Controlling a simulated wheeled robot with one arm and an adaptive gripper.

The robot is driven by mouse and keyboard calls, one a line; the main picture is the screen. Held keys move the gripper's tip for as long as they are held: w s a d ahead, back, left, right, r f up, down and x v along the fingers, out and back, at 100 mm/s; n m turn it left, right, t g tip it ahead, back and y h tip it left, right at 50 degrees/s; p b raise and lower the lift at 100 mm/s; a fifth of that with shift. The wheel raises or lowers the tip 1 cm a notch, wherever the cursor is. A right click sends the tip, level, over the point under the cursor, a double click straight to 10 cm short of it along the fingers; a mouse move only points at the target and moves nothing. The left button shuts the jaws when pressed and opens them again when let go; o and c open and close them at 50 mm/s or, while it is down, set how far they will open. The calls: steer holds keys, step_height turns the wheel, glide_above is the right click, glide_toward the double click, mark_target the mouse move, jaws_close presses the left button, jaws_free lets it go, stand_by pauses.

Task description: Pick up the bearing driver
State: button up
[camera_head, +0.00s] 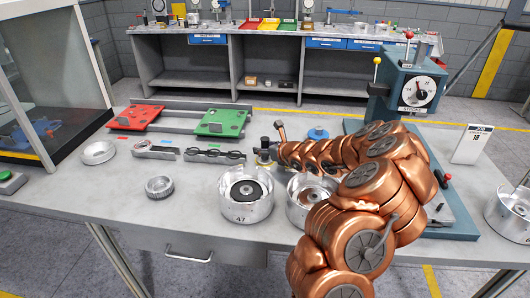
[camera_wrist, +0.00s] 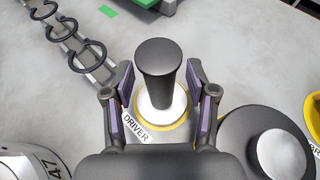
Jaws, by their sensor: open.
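The bearing driver (camera_wrist: 158,62) stands upright in the wrist view, with a black handle above a white lower part. It stands at a yellow-ringed spot by a label reading DRIVER (camera_wrist: 135,128). My gripper (camera_wrist: 160,88) is open, with one finger on each side of the driver. Whether the pads touch it is hard to tell. In the head view my gripper (camera_head: 266,152) is low over the bench, left of my copper arm. The driver cannot be made out clearly there.
A dark round part with a grey top (camera_wrist: 280,152) stands close right of my gripper. A rail with black rings (camera_wrist: 88,50) lies left. On the bench (camera_head: 120,200) are a metal housing marked 47 (camera_head: 240,216), a second housing (camera_head: 300,212) and a gauge press (camera_head: 405,90).

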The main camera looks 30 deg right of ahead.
steer(key=shift+w, duration=0.1)
jaws_close()
stand_by(0.5)
